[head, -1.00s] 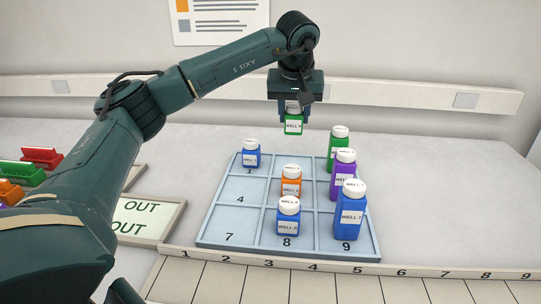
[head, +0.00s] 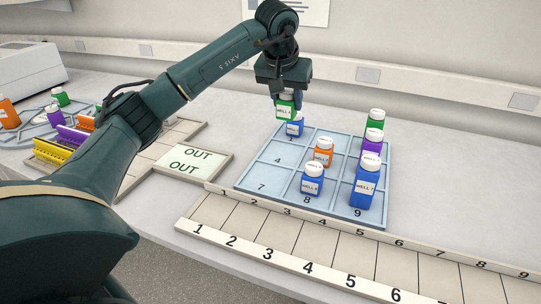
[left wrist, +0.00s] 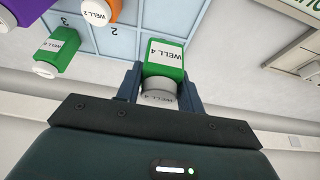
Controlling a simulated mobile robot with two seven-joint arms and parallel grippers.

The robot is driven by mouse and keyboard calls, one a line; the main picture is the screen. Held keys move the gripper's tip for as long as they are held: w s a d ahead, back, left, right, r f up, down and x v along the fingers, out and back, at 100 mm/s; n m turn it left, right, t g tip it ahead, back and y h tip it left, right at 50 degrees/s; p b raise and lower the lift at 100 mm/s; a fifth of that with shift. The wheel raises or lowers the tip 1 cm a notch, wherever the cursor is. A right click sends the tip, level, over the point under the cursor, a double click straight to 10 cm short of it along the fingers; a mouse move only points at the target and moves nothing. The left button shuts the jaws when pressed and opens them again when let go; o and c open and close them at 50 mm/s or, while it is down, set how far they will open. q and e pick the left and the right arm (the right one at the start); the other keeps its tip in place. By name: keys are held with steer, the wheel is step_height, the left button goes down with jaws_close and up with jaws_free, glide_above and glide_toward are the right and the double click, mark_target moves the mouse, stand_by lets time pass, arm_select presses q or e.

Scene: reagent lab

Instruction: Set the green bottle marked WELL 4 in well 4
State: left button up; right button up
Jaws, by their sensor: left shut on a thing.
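My left gripper (head: 287,95) is shut on the green bottle marked WELL 4 (head: 285,108), near the tray's back left corner. In the left wrist view the bottle (left wrist: 165,62) sits between the fingers, its white cap toward the gripper. The blue tray (head: 263,187) has numbered wells. Well 4 (head: 279,160), in its left column, is empty. My right gripper is out of view.
An orange bottle (head: 323,158) stands in the middle well. Blue bottles stand in well 8 (head: 312,184) and well 9 (head: 365,190). Purple (head: 371,146) and green (head: 376,121) bottles stand behind on the right. Well 7 is empty. An OUT sign (head: 185,162) lies left of the tray.

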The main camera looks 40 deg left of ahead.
mark_target(283, 120)
arm_select(q)
steer(key=shift+s+a, duration=0.1)
steer(key=shift+s, duration=0.1)
step_height(283, 120, down, 6)
steer(key=shift+s+a+r, duration=0.1)
steer(key=shift+a+r, duration=0.05)
steer(key=shift+r, duration=0.1)
steer(key=shift+f, duration=2.3)
steer(key=shift+f, duration=0.1)
steer(key=o, duration=1)
steer(key=shift+r, duration=0.3)
steer(key=v, duration=1.1)
steer(key=shift+s+r, duration=0.3)
